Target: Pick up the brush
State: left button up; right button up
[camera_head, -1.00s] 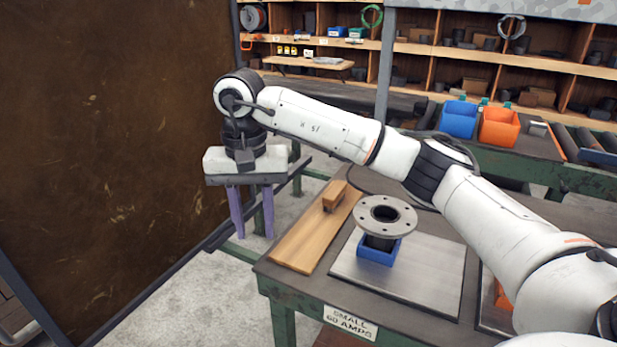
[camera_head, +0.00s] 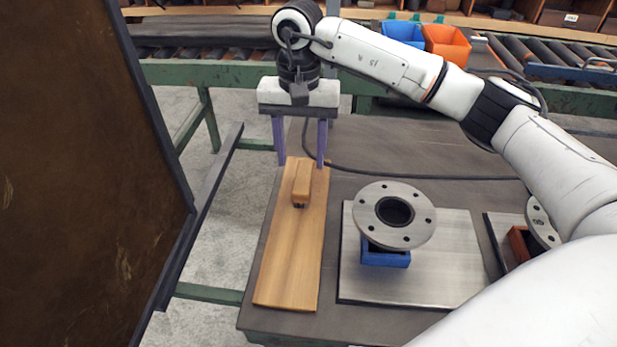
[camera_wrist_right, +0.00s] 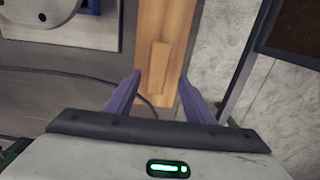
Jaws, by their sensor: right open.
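The brush (camera_head: 301,183) has a light wooden handle and dark bristles just visible below it. It lies on a long wooden board (camera_head: 290,258) on the table's left side. In the right wrist view the brush (camera_wrist_right: 159,68) is ahead of the fingertips, roughly between their lines. My right gripper (camera_head: 300,164) is open and empty, its two purple fingers pointing down just behind the brush in the head view. The fingers also show in the right wrist view (camera_wrist_right: 160,92). I cannot tell its exact height above the board. My left gripper is not in view.
A grey flange (camera_head: 394,240) sits on a blue block (camera_head: 386,259) on a metal plate (camera_head: 450,280), right of the board. Another flange (camera_head: 543,222) is at the right. A dark brown panel (camera_head: 70,180) stands at the left. A black cable (camera_head: 430,177) crosses the table.

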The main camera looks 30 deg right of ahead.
aim_at(303, 176)
jog(key=shift+s+d+f, duration=0.1)
jog(key=shift+f, duration=0.65)
notch_tip(303, 176, down, 4)
jog(key=shift+s+f+p, duration=0.15)
jog(key=shift+f+p, duration=0.05)
jog(key=shift+p, duration=0.55)
jog(key=shift+f, duration=0.35)
jog(key=c, duration=1.2)
jog(key=shift+o, duration=0.2)
jog(key=shift+r, duration=0.1)
notch_tip(303, 176, up, 10)
jog(key=shift+f+b, duration=0.1)
jog(key=shift+b, duration=0.7)
